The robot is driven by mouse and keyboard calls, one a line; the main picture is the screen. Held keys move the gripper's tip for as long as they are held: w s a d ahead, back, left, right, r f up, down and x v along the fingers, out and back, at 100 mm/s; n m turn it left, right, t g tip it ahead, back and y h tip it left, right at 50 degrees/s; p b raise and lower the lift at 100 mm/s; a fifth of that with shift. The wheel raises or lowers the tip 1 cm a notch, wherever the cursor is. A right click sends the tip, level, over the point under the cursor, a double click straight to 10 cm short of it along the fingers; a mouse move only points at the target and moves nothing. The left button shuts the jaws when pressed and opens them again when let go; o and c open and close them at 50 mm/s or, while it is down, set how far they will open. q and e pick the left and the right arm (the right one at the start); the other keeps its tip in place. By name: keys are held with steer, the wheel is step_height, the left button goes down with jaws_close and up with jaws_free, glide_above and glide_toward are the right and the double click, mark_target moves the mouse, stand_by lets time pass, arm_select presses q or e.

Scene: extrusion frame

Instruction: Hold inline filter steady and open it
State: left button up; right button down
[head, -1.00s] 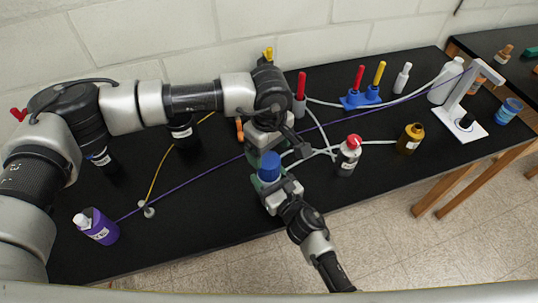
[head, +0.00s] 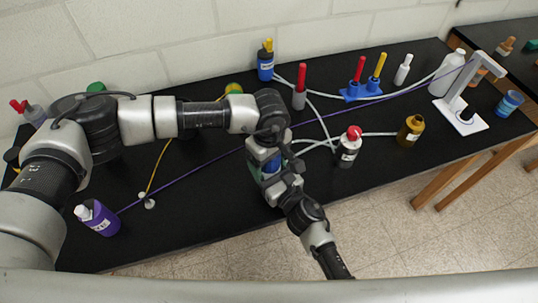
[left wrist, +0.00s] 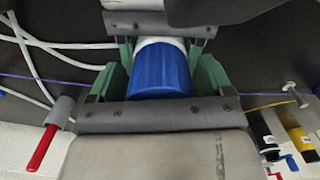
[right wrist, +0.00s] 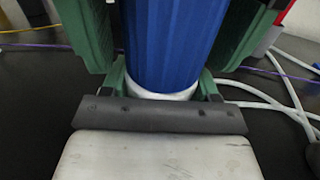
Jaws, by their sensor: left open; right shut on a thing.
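The inline filter has a blue upper part (head: 273,166) and a white part below it. It stands between my two grippers over the black bench, near its front edge. In the left wrist view the blue part (left wrist: 160,70) sits between the green fingers of my left gripper (left wrist: 160,76), which is open around it with narrow gaps. My right gripper (head: 280,186) comes from the front and is shut on the filter. In the right wrist view the white part (right wrist: 163,94) shows between its finger bases under the blue part. The filter's lower end is hidden.
White tubes (head: 322,125) and a purple line (head: 215,158) run past the grippers.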

arm_select(q)
steer(key=c, duration=0.9)
steer(key=n, duration=0.3)
steer(key=o, duration=1)
steer(key=shift+r, duration=0.15)
